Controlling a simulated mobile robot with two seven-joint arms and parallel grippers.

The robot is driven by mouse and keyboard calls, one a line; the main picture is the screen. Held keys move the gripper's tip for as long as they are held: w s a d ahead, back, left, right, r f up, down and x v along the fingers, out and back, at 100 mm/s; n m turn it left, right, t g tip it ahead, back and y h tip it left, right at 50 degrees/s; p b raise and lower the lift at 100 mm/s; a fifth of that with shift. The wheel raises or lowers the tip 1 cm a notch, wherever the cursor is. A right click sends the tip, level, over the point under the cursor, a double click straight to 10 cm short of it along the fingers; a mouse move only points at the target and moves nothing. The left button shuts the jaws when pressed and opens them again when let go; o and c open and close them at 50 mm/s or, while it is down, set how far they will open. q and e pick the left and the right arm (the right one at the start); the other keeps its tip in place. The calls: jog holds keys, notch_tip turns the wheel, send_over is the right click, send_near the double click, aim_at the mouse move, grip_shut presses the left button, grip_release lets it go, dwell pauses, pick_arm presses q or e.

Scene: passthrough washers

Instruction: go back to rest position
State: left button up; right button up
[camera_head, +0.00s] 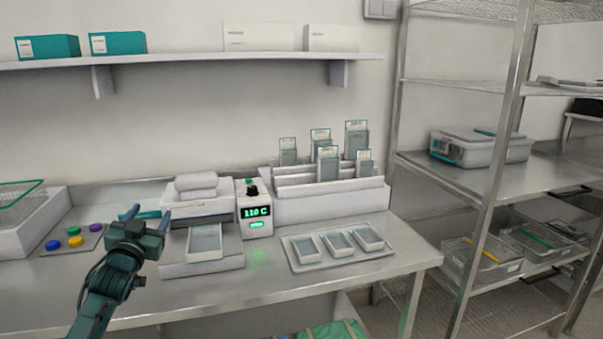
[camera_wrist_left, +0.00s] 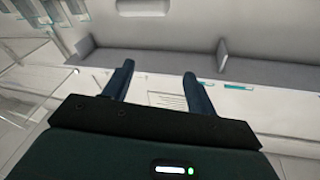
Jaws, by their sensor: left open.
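My left gripper (camera_head: 150,219) is open and empty in the head view. It hangs over the left part of the steel table (camera_head: 290,277), in front of a heat sealer with a white top (camera_head: 197,187). In the left wrist view its two dark fingers (camera_wrist_left: 158,85) stand apart with nothing between them. My right gripper does not show in either view.
The sealer's display box (camera_head: 254,210) reads 110 C. A grey tray (camera_head: 338,267) holds 3 small trays. A pouch rack (camera_head: 330,203) stands behind it. Coloured caps (camera_head: 74,241) and a white bin (camera_head: 30,233) are at left.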

pick_arm(q)
jog(key=s+d+f+g, duration=0.1)
jog(key=s+f, duration=0.1)
jog(key=f, duration=0.3)
jog(key=s+d+f+g, duration=0.1)
jog(key=f, duration=0.3)
jog(key=s+d+f+g, duration=0.2)
jog(key=f, duration=0.3)
jog(key=shift+s+d+f+m+h, duration=0.1)
jog(key=shift+s+f+m+h, duration=0.2)
jog(key=shift+s+m+h, duration=0.1)
jog(key=s+d+f+g+h, duration=0.1)
jog(key=s+d+f, duration=0.4)
jog(key=s, duration=0.6)
jog(key=s+d+f+g+h, duration=0.1)
jog(key=s+d+f, duration=0.4)
jog(key=s, duration=0.6)
jog(key=s+d+f+g+h, duration=0.1)
jog(key=s+d+f+g, duration=0.2)
jog(key=s+d+f, duration=0.3)
jog(key=s, duration=0.5)
jog(key=shift+s+f+h, duration=0.2)
jog(key=shift+s+h, duration=0.1)
jog(key=shift+s, duration=0.05)
